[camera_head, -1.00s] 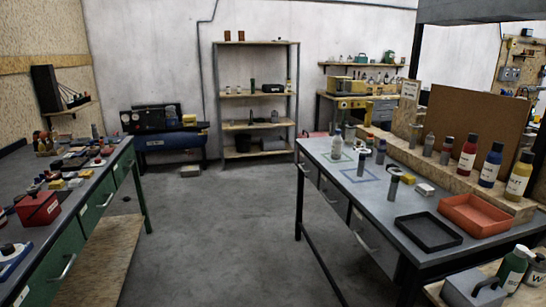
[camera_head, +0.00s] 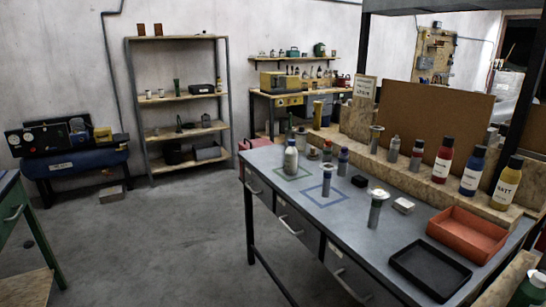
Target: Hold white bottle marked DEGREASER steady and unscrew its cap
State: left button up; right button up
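A white bottle (camera_head: 291,157) stands upright at the far left end of the grey workbench (camera_head: 335,225), by a green square outline. Its label is too small to read, so I cannot tell whether it says DEGREASER, and its cap is hard to make out. Neither of my grippers shows in the head view.
A blue square outline (camera_head: 322,192), small bottles and cylinders are on the bench. A black tray (camera_head: 430,268) and red tray (camera_head: 467,233) lie at its near right. Red, blue and yellow bottles line a wooden ledge. Open floor (camera_head: 170,245) lies left of the bench.

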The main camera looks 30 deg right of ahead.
aim_at(291, 154)
jog(key=i, duration=1.35)
jog(key=i+j+z, duration=0.1)
jog(key=i+z, duration=0.4)
jog(key=i+j+z, duration=0.2)
jog(key=i+z, duration=0.25)
jog(key=i+j+z, duration=0.2)
jog(key=z, duration=0.3)
jog(key=i+j+z, duration=0.2)
jog(key=j+z, duration=0.25)
jog(key=i+j+z, duration=0.15)
jog(key=j+z, duration=0.5)
jog(key=i+j+z, duration=0.1)
jog(key=j+z, duration=0.25)
